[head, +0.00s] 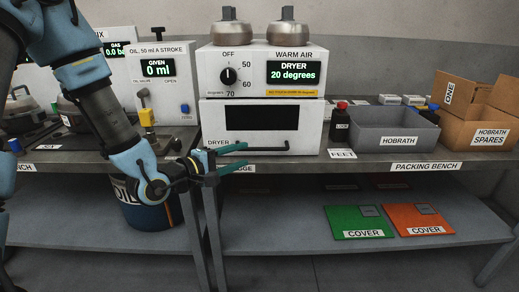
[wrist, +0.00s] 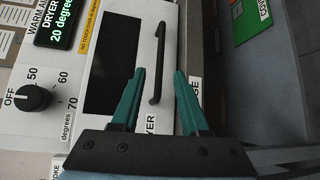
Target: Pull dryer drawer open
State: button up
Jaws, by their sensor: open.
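The dryer (head: 213,75) is a white box with a knob, a display reading 20 degrees and a drawer below. The drawer front (head: 212,116) has a dark window and looks shut. Its black bar handle (head: 275,149) runs along the lower edge and also shows in the wrist view (wrist: 160,50). My gripper (head: 243,155) is open and empty at the left end of the handle. In the wrist view, the gripper's fingers (wrist: 160,72) lie on either side of the handle's near end. I cannot tell whether the bar is deep between them.
An oil dispenser (head: 177,70) stands left of the dryer. A small red-capped bottle (head: 340,125) and a grey bin (head: 372,122) stand to its right. Below, a shelf (head: 290,230) holds a green cover (head: 350,218) and an orange cover (head: 415,216).

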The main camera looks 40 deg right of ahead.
aim_at(258, 150)
jog(key=d, duration=0.5)
jog(key=d+f+p, duration=0.1)
jog(key=d, duration=0.1)
jog(key=shift+w+d, duration=0.3)
jog(key=shift+d, duration=0.05)
grip_shut()
jog(key=shift+f, duration=0.1)
dwell(0.9)
